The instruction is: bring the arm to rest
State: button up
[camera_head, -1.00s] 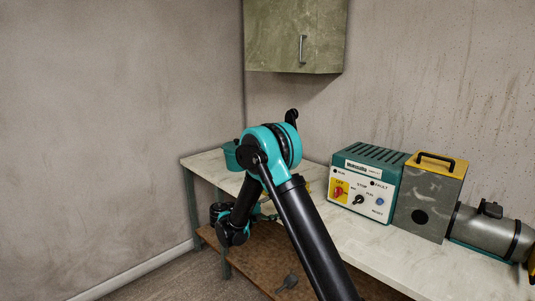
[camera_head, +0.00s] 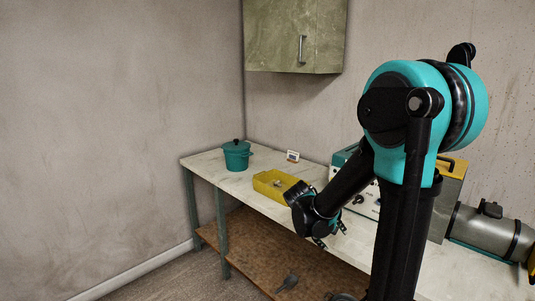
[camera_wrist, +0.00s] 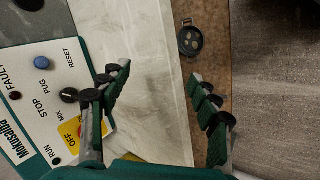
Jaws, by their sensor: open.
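My gripper (camera_head: 329,233) hangs in front of the bench edge in the head view, below my raised teal and black arm. In the wrist view its two fingers (camera_wrist: 162,108) stand wide apart, with nothing between them but the pale bench top and its edge. The gripper is open and empty. My arm is bent, with its elbow high at the right of the head view. It hides part of the control box and the bench behind it.
The bench (camera_head: 207,165) holds a teal lidded pot (camera_head: 236,157), a yellow tray (camera_head: 268,186), a control box (camera_head: 343,158) and a grey cylinder machine (camera_head: 482,232). A wall cabinet (camera_head: 285,35) hangs above. A dark object (camera_head: 288,282) lies on the brown lower shelf (camera_head: 247,243). The floor at left is clear.

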jog(key=s+a+f+m+y, duration=0.1)
jog(key=s+f+y, duration=0.1)
jog(key=s, duration=0.5)
jog(key=s+a+f+m+t+y, duration=0.1)
jog(key=s+y, duration=0.3)
jog(key=s, duration=0.4)
jog(key=shift+s+a+f+m, duration=0.25)
jog(key=shift+a+f+m, duration=0.4)
jog(key=shift+m, duration=0.15)
jog(key=shift+d, duration=0.1)
